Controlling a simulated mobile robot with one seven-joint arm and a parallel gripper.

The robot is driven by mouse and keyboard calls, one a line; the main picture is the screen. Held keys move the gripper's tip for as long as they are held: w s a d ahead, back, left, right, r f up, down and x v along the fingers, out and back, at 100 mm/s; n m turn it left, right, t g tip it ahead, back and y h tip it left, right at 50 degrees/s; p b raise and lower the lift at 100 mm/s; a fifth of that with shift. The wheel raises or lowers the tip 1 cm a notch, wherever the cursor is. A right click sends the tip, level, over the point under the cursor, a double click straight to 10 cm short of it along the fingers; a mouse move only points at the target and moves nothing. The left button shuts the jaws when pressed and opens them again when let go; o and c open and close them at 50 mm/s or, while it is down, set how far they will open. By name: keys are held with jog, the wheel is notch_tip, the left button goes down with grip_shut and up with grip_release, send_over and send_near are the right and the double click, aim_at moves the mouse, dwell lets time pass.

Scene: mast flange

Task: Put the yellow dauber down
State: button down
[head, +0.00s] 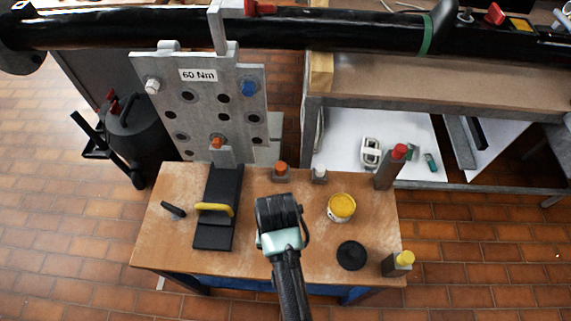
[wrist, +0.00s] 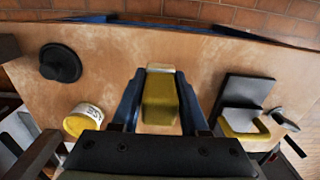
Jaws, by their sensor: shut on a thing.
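The yellow dauber (wrist: 160,105), a blocky yellow piece with a pale end, is between the two dark blue fingers of my gripper (wrist: 161,84) in the wrist view. My gripper is shut on it. In the head view my gripper (head: 279,222) is over the middle of the wooden table (head: 300,258), and its body hides the dauber. I cannot tell whether the dauber touches the tabletop.
A yellow tin (head: 341,208) and a black round lid (head: 351,255) are right of my gripper. A black stand with a yellow handle (head: 215,209) is left. Small capped items line the back, and a grey flange plate (head: 205,110) rises behind. Bare wood lies between.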

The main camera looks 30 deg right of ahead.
jog(key=shift+f+b, duration=0.4)
jog(key=shift+f, duration=2.2)
jog(key=shift+f, duration=0.1)
jog(key=shift+f, duration=0.1)
jog(key=shift+c, duration=2.1)
grip_release()
notch_tip(320, 180, up, 12)
jog(key=shift+r+p, duration=0.2)
jog(key=shift+p, duration=0.9)
